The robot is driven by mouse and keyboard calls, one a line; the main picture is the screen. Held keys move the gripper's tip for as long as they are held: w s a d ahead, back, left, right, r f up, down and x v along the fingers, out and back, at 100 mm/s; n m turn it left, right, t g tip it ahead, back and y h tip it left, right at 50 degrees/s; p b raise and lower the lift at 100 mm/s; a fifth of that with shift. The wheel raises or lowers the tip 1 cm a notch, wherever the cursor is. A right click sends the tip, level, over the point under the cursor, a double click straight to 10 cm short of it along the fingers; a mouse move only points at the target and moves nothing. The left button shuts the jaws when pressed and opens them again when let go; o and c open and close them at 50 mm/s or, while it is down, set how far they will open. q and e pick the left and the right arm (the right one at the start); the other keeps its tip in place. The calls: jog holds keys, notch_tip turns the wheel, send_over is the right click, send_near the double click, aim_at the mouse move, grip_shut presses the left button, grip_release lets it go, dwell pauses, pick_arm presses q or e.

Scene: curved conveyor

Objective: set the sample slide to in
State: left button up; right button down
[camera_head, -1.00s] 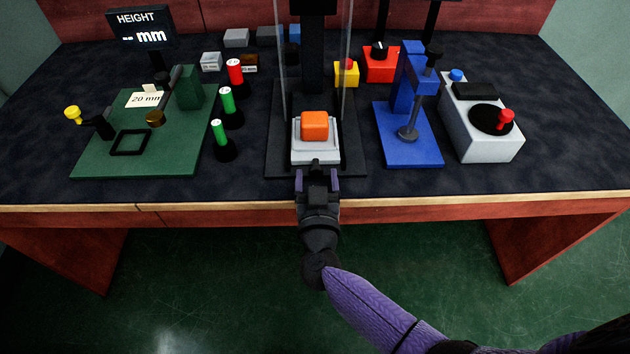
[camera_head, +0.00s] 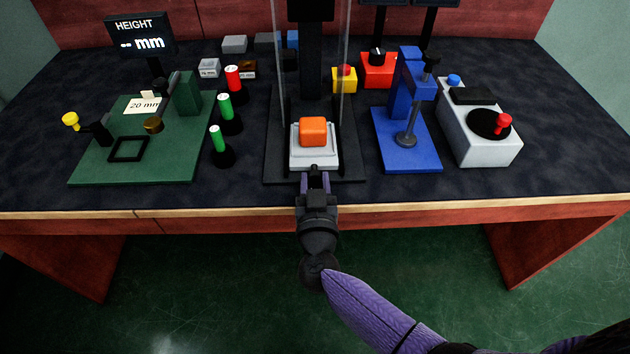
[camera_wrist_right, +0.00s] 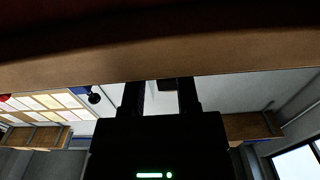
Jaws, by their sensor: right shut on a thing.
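The sample slide (camera_head: 300,161) is a light grey tray with an orange block (camera_head: 313,131) on it. It sits on the black base of the press at the middle of the table, below the dark column and between clear side panels. My right gripper (camera_head: 314,178) is at the slide's front edge, its fingers shut on what looks like the slide's handle, which they mostly hide. In the right wrist view the two dark fingers (camera_wrist_right: 161,98) reach up, with a small dark piece between their tips. My left gripper is not in view.
A green fixture (camera_head: 180,165) stands left, with green and red cylinders (camera_head: 225,115) beside it. A blue press (camera_head: 395,155) and a white box with a red knob (camera_head: 480,148) stand right.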

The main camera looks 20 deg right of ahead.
aim_at(313, 149)
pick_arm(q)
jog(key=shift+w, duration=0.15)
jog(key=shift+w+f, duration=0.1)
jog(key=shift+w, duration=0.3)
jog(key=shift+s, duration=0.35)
pick_arm(e)
jog(key=shift+w, duration=0.15)
jog(key=x, duration=0.3)
jog(key=shift+w, duration=0.1)
jog(key=shift+f, duration=0.1)
jog(key=shift+c, duration=1.7)
grip_release()
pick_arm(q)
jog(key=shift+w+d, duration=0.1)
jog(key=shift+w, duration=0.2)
